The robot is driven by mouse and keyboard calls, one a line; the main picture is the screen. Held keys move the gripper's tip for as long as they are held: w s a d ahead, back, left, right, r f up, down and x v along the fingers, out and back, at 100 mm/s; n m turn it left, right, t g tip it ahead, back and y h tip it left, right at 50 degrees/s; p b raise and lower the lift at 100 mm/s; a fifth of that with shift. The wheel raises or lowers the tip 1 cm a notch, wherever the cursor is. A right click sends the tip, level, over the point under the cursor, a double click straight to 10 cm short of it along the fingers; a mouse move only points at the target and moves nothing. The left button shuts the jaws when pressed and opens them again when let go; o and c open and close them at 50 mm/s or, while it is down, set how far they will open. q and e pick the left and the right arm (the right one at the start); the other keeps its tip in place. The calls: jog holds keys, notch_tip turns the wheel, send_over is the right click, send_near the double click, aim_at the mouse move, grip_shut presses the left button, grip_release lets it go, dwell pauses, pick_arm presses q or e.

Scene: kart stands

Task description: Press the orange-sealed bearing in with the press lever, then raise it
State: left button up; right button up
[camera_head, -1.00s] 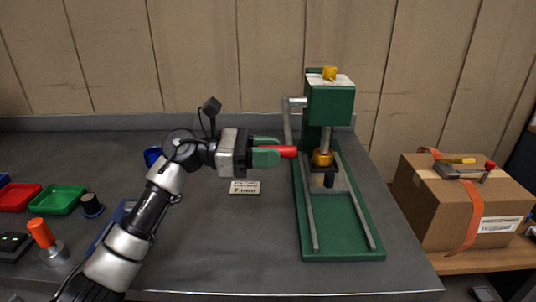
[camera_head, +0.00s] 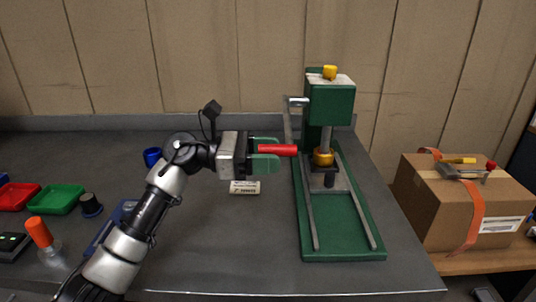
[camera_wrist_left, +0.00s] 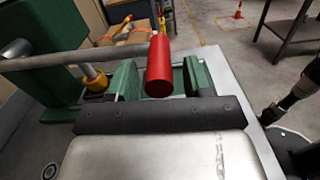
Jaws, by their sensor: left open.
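The green press (camera_head: 343,225) stands on the bench, with a grey ram (camera_head: 325,138) coming down from its head. A gold-orange ring (camera_head: 323,158) sits at the ram's lower end, above a dark part (camera_head: 328,180); I cannot tell whether it is the bearing or how deep it sits. The press lever (camera_wrist_left: 60,60) ends in a red handle (camera_head: 280,150), which points left. My left gripper (camera_head: 268,155) is open at the handle. In the left wrist view the red handle (camera_wrist_left: 160,68) shows between the two green fingers, apart from both. My right gripper is not in view.
A strapped cardboard box (camera_head: 440,210) stands right of the bench. The bench in front is clear.

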pick_arm(q)
jog(key=shift+a, duration=0.2)
jog(key=a+b, duration=0.1)
jog(key=a, duration=0.9)
jog(key=shift+a+b, duration=0.25)
jog(key=shift+b, duration=0.05)
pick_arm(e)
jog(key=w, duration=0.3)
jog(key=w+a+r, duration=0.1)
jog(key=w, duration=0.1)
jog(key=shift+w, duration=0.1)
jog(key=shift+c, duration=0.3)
